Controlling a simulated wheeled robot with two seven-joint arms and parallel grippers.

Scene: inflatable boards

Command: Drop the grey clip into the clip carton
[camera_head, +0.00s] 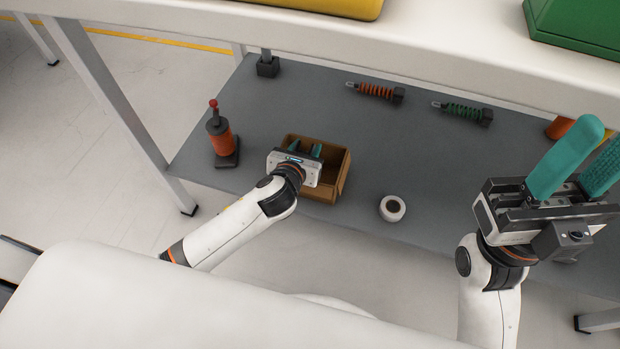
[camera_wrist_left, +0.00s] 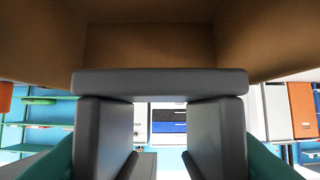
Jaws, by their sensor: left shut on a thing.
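Brown carton walls (camera_wrist_left: 150,45) fill the upper part of that view beyond the clip. The clip is hidden in the head view. My right gripper (camera_head: 602,140) is raised at the right, its teal fingers apart and empty.
On the grey shelf (camera_head: 300,95) are a red-and-black pump (camera_head: 220,138) left of the carton, a white roll (camera_head: 392,208) to its right, and orange (camera_head: 376,91) and green (camera_head: 463,112) coiled items behind. The white upper tabletop (camera_head: 300,32) overhangs the back.

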